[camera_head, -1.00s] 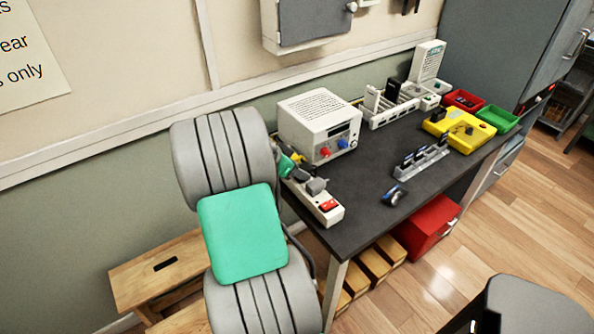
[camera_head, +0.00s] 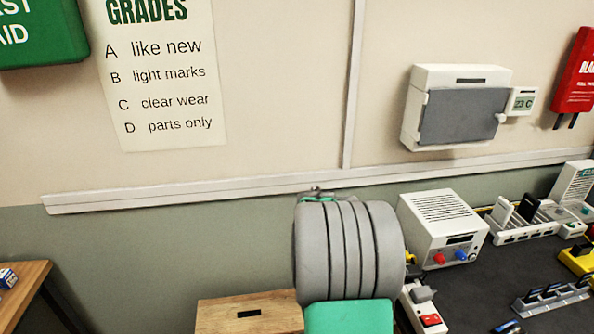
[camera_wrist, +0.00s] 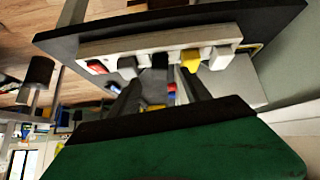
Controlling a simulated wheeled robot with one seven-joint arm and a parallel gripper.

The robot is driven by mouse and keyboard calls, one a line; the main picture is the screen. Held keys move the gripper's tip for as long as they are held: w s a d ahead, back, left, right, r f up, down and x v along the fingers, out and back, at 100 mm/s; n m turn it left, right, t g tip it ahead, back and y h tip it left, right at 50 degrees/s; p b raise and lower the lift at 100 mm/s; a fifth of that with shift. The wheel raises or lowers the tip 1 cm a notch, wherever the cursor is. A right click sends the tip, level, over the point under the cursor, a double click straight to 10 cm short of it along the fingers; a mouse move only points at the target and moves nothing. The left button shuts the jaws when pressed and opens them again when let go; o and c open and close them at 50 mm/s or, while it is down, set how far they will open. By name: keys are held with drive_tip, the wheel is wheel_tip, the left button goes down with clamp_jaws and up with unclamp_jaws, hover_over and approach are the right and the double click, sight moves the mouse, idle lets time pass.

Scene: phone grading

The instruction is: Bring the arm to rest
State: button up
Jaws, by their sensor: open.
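My gripper (camera_wrist: 160,92) shows in the wrist view as two dark fingers standing apart, with nothing held between them. Beyond the fingers lies a white power strip (camera_wrist: 215,36) with a red switch and several plugs, one of them yellow. In the head view my grey ribbed arm with its green part rises at the lower middle, left of the bench instruments. My gripper cannot be made out there. The same power strip shows partly at the bottom of the head view (camera_head: 412,308), just right of my arm.
A white instrument box (camera_head: 440,212) stands on the dark bench (camera_head: 480,285) right of my arm. A slotted rack (camera_head: 525,232) and a phone stand (camera_head: 553,298) are farther right. A wooden stool (camera_head: 225,315) is left of my arm. The wall above carries a grey-doored cabinet (camera_head: 462,118).

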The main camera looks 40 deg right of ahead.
drive_tip(key=w+a+f+n+t+y, duration=0.1)
drive_tip(key=a+f+n+y, duration=0.25)
drive_tip(key=a+n, duration=0.35)
drive_tip(key=a+f+n+y, duration=0.2)
drive_tip(key=a+f+n, duration=0.25)
drive_tip(key=a, duration=0.45)
drive_tip(key=w+a+r+n+t, duration=0.2)
drive_tip(key=a+r+n, duration=0.1)
drive_tip(key=a, duration=0.5)
drive_tip(key=w+a+r+n+t+y, duration=0.1)
drive_tip(key=a+r+n, duration=0.3)
drive_tip(key=a, duration=0.5)
drive_tip(key=w+a+r+n+t, duration=0.3)
drive_tip(key=w+a+r+n, duration=0.1)
drive_tip(key=a, duration=0.5)
drive_tip(key=shift+r+y, duration=0.35)
drive_tip(key=shift+r, duration=0.3)
drive_tip(key=shift+c, duration=0.5)
